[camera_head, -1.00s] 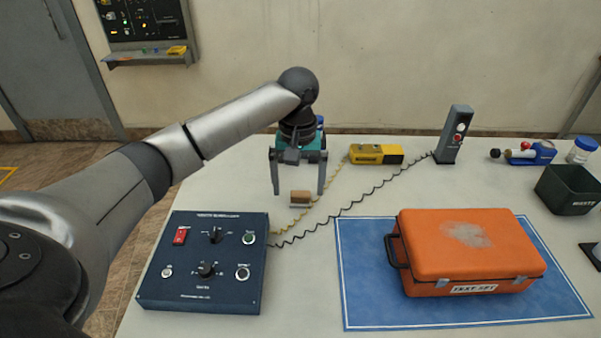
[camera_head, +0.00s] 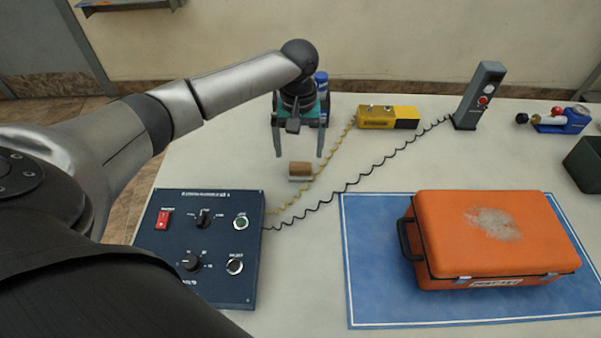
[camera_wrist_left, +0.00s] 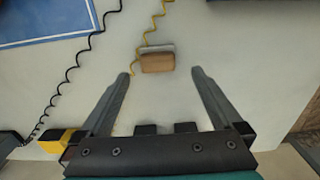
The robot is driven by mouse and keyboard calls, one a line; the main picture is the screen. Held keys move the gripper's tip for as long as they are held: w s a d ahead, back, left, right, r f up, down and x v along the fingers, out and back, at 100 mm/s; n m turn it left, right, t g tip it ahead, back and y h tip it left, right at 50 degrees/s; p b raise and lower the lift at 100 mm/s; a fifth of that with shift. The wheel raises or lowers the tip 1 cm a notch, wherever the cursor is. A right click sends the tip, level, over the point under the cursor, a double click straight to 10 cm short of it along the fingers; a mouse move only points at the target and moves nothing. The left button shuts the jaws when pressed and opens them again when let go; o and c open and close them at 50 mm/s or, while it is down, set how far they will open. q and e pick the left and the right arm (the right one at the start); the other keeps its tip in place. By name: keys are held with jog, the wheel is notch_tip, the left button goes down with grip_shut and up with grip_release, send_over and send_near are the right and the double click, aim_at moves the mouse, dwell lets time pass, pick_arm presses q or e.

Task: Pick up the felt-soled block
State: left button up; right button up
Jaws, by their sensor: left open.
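The felt-soled block (camera_head: 300,169) is a small brown block with a pale grey layer on its bottom. It sits on the white table behind the blue control box. In the left wrist view the block (camera_wrist_left: 157,62) lies just beyond the fingertips, roughly centred between them, with its grey side away from me. My left gripper (camera_head: 299,156) is open and empty, its fingers pointing down above and behind the block. It also shows in the left wrist view (camera_wrist_left: 161,74). My right gripper is not in view.
The blue control box (camera_head: 205,275) stands in front of the block. A yellow coiled cord (camera_head: 333,155) runs close beside the block to a yellow device (camera_head: 378,116). A black coiled cord (camera_head: 385,172) crosses the table. An orange case (camera_head: 500,240) sits on a blue mat (camera_head: 375,290).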

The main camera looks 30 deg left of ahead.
aim_at(300, 165)
pick_arm(q)
notch_tip(300, 165, down, 6)
jog(key=shift+w+d+f+b, duration=0.15)
jog(key=shift+f+b, duration=0.1)
jog(key=shift+b, duration=0.8)
jog(key=c, duration=1.3)
notch_tip(300, 165, up, 20)
jog(key=p, duration=0.5)
